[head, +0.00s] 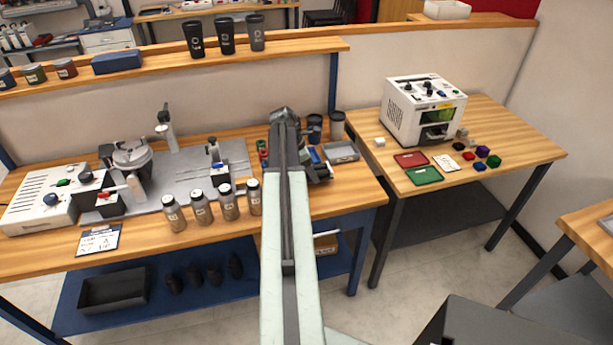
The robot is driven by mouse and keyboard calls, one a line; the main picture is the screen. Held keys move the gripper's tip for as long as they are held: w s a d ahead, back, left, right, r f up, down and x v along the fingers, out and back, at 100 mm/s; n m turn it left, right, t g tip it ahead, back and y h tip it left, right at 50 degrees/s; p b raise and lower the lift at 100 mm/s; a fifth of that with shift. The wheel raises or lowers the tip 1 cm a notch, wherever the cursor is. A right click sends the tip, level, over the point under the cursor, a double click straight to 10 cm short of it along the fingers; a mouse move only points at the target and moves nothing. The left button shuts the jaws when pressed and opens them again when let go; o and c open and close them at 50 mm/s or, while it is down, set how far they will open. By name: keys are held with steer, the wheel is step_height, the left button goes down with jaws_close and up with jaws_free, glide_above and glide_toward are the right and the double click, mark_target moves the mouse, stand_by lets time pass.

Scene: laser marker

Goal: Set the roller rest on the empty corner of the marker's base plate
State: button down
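The marker's grey base plate (180,186) lies on the left wooden bench. A round silver-topped fixture (131,153) stands at its back left, a small upright post fixture (214,154) near its back right, and a dark block with a red and white handle at its front left. The plate's front right part looks bare, partly screened by bottles. I cannot pick out the roller rest with certainty. My arm reaches over the bench, right of the plate. My gripper (317,171) is mostly hidden behind the arm, among small dark, blue and red items; its fingers cannot be made out.
Several steel bottles (200,207) line the plate's front edge. A white control box (47,198) stands at the left, with a printed card in front. A grey tray (341,152) and dark cups are right of my arm. A white machine (425,109) stands on the right table.

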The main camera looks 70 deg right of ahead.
steer(key=f+b, duration=0.4)
steer(key=shift+d, duration=0.35)
steer(key=shift+w+a+r, duration=0.1)
steer(key=shift+w+r, duration=0.05)
steer(key=shift+w, duration=0.15)
steer(key=shift+c, duration=1.6)
jaws_free()
